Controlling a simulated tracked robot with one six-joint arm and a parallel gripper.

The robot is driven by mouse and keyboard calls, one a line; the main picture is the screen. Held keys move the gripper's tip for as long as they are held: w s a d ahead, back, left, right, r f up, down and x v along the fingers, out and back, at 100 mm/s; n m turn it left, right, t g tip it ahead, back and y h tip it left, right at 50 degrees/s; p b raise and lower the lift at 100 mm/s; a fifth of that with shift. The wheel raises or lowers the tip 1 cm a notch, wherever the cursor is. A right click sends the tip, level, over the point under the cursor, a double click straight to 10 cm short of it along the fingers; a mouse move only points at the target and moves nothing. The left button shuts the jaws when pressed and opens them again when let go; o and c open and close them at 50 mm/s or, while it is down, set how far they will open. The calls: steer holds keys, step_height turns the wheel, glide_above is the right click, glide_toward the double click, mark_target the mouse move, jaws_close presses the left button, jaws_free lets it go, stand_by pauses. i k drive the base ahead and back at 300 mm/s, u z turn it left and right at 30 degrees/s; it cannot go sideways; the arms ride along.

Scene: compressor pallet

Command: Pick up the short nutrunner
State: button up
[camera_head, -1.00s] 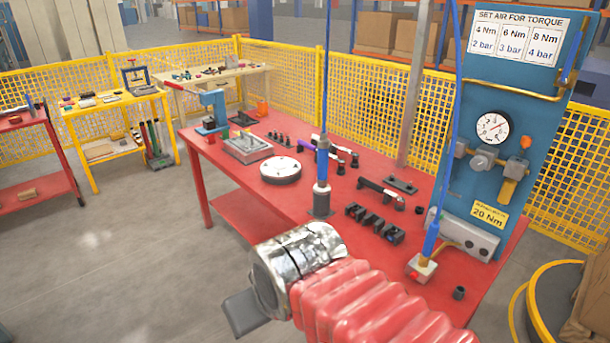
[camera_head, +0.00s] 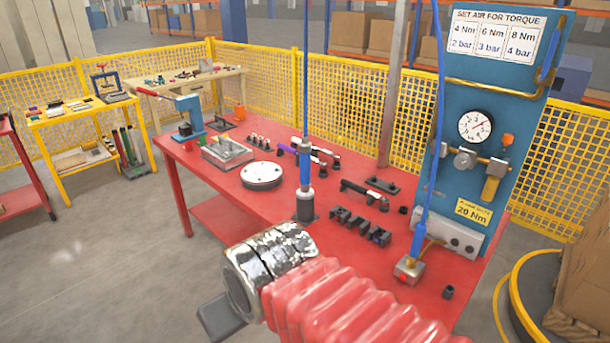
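Several tools lie on the red table (camera_head: 232,182). A blue and silver tool (camera_head: 305,172) stands upright there under a blue hose. Behind it lies a dark tool with a purple part and a pale end (camera_head: 318,153). A black and silver tool (camera_head: 364,193) lies to the right. I cannot tell which of these is the short nutrunner. My arm, with a red ribbed sleeve and silvery wrapping, reaches in from the bottom right. At its end, a dark grey part of my gripper (camera_head: 221,318) shows, left of the table's front edge. Its fingertips are not clearly visible.
A blue panel (camera_head: 432,150) with a gauge (camera_head: 475,126) stands at the table's right. A black slotted rack (camera_head: 360,225), a white round disc (camera_head: 262,175) and a blue press (camera_head: 190,115) are on the table. Yellow mesh fence (camera_head: 260,75) runs behind.

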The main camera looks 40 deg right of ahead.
mark_target(304, 193)
steer(key=i, duration=0.9)
steer(key=u, duration=0.05)
